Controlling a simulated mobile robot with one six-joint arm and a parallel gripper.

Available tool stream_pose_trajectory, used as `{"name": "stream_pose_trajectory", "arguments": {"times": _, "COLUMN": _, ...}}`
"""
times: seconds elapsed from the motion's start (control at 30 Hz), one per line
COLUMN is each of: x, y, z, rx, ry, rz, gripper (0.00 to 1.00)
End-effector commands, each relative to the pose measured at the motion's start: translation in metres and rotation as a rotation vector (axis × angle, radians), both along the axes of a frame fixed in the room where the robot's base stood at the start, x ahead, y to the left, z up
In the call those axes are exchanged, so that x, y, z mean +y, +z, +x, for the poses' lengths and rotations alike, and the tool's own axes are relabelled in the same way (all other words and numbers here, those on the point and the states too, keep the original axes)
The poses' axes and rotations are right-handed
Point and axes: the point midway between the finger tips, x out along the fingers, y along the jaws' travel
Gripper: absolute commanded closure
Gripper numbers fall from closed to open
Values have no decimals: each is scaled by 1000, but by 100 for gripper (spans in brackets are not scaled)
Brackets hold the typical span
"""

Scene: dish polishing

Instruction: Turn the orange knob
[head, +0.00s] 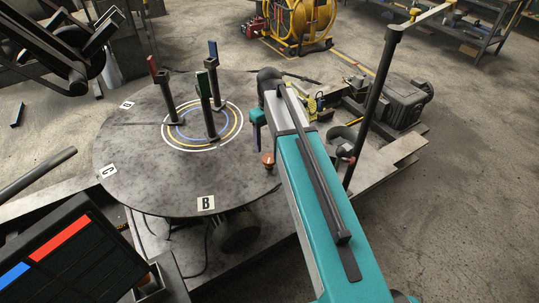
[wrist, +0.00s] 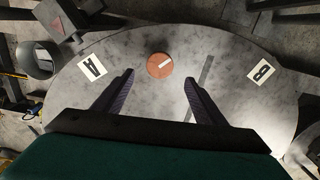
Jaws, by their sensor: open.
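The orange knob (head: 268,159) stands near the right edge of the round grey table (head: 150,190) in the head view. In the wrist view the knob (wrist: 159,66) is a round orange-red disc with a white bar mark on its top, seen between labels A and B. My gripper (wrist: 158,77) is open and empty. Its two dark fingers lie to the left and right of the knob in the picture, with clear gaps. In the head view my gripper (head: 256,132) is above and slightly left of the knob, its fingers partly hidden.
Several upright posts with coloured tops, such as the green-topped one (head: 208,105), stand on the table's ringed centre. A black pole (head: 370,115) rises to the right of my arm. A screen panel (head: 60,255) is at lower left. Floor at far right is clear.

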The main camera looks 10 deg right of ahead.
Motion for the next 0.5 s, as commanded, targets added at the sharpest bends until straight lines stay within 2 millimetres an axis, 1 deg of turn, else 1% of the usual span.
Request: {"name": "stream_pose_trajectory", "arguments": {"times": 0.5, "x": -1, "y": -48, "z": 0, "rx": 1, "ry": -1, "rz": 1, "gripper": 35}}
